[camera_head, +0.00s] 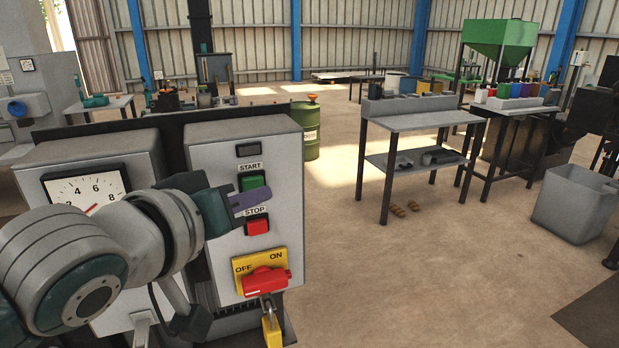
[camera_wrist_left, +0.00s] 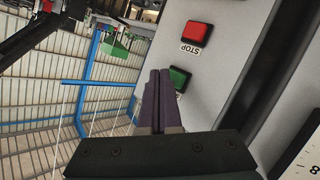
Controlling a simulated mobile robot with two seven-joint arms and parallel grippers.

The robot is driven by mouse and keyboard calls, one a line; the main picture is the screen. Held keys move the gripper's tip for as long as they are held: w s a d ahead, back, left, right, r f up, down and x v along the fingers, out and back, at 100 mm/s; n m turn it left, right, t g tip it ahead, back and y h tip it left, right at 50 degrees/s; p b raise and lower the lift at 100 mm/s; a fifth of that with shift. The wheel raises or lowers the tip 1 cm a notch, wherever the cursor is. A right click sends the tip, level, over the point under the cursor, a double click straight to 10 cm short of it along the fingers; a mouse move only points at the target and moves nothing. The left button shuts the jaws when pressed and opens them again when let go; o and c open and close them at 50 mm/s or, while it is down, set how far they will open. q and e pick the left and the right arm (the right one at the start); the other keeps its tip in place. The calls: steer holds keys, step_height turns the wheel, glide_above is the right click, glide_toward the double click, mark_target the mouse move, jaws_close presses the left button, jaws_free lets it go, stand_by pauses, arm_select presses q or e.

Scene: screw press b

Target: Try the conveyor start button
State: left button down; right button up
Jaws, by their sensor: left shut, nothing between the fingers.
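The green START button (camera_head: 252,182) is on the grey control box (camera_head: 214,158), above the red STOP button (camera_head: 257,226). My left gripper (camera_head: 264,195) is shut and empty, its purple fingers in front of the box between the two buttons in the head view, overlapping the lower edge of the green one. In the left wrist view the closed fingertips (camera_wrist_left: 159,74) are just left of the green button (camera_wrist_left: 180,78), and the red button (camera_wrist_left: 196,33) is farther up. I cannot tell whether the fingers touch the green button. My right gripper is not in view.
Below the buttons, a red rotary switch (camera_head: 265,281) sits on a yellow OFF/ON plate, with a yellow padlock (camera_head: 271,330) hanging below. A dial gauge (camera_head: 85,190) is to the left. A grey workbench (camera_head: 422,122) stands beyond clear floor to the right.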

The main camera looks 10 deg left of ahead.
arm_select(q)
steer(key=shift+s+d+p, duration=0.45)
steer(key=shift+s+d, duration=0.25)
steer(key=shift+s, duration=0.35)
steer(key=shift+s+d+p, duration=0.45)
steer(key=shift+s+d, duration=0.25)
steer(key=shift+s, duration=0.35)
